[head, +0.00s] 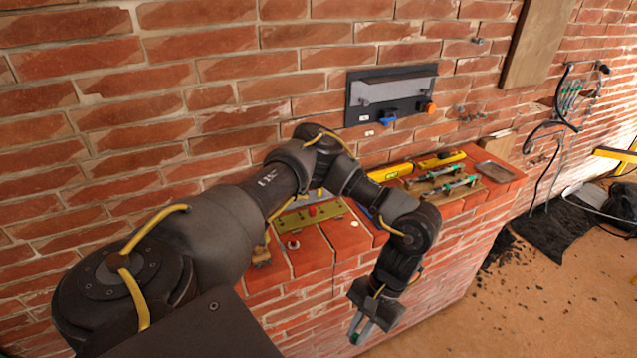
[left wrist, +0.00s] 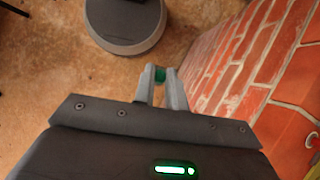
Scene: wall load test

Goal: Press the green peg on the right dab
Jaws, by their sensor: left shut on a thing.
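My left gripper (head: 363,328) hangs low in front of the brick ledge, fingers pointing down. It is shut on a small green peg (head: 356,337), which also shows between the fingertips in the left wrist view (left wrist: 160,76). A small pale dab (head: 354,223) lies on the ledge's top, above and slightly left of the gripper in the picture and apart from it. Further left, a red and white round spot (head: 293,243) sits on the ledge; whether it is a peg on another dab is too small to tell. My right gripper is out of view.
A yellow level (head: 390,172) and a rack with green-ended rods (head: 447,186) stand further right. A dark panel (head: 391,95) hangs on the wall. The floor below the gripper is open.

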